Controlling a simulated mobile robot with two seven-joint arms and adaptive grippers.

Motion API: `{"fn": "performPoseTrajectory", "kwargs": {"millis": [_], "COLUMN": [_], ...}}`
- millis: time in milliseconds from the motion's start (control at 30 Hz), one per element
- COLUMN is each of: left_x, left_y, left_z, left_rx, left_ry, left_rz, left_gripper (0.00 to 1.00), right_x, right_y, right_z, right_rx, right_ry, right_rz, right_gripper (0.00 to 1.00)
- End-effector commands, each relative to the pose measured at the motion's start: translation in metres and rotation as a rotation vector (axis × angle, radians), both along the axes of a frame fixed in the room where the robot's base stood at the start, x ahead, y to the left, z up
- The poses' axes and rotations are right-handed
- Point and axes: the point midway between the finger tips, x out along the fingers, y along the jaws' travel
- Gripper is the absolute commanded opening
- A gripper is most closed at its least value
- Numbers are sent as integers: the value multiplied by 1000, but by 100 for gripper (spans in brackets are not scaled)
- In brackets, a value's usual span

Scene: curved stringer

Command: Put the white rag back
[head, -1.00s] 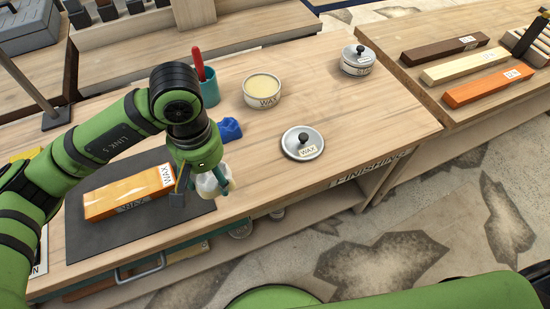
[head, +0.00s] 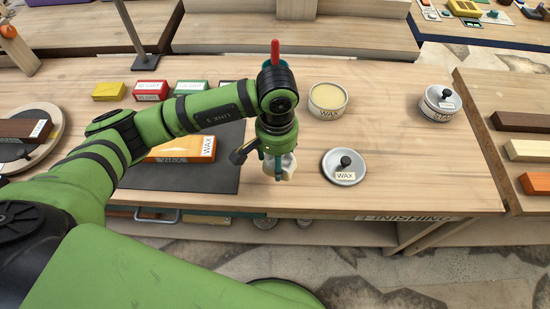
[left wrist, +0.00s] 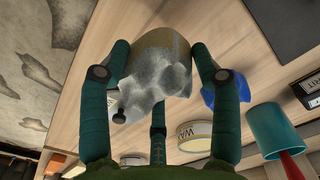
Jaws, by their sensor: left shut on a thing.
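My left gripper (head: 278,160) is shut on the white rag (head: 287,166) and holds it over the front part of the finishing bench, right of the dark mat. In the left wrist view the crumpled, greyish-white rag (left wrist: 157,78) sits between the green fingers (left wrist: 160,85), with a tan surface showing at its top. A blue rag-like thing (left wrist: 229,93) lies on the bench beyond the fingers; in the head view my arm hides it. My right gripper is not in view.
An open wax pot (head: 328,99), its lid (head: 344,168) and a lidded pot (head: 439,103) stand to the right. An orange piece labelled WAX (head: 182,150) lies on the dark mat (head: 225,178). A teal cup (left wrist: 277,128) stands behind my gripper. Bench (head: 400,175) is clear right of the lid.

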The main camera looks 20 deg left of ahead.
Motion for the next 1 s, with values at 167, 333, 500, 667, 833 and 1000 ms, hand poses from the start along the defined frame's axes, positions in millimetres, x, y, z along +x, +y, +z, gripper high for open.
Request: {"fn": "performPoseTrajectory", "kwargs": {"millis": [167, 333, 500, 667, 833, 1000], "left_x": [15, 15, 16, 17, 17, 17], "left_y": [10, 12, 11, 11, 11, 11], "left_z": [-11, -28, -49, -53, -54, -55], "left_rx": [-2, -1, -3, -2, -2, -2], "left_ry": [1, 6, 1, -1, -1, -1], "left_rz": [1, 0, 0, -1, -1, -1], "left_gripper": [37, 37, 37, 37, 37, 83], "right_x": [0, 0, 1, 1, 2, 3], "right_y": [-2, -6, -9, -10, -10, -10], "right_z": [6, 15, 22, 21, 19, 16], "right_rx": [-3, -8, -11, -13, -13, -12], "right_ry": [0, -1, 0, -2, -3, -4], "right_rz": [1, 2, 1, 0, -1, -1], "right_gripper": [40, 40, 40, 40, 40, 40]}}
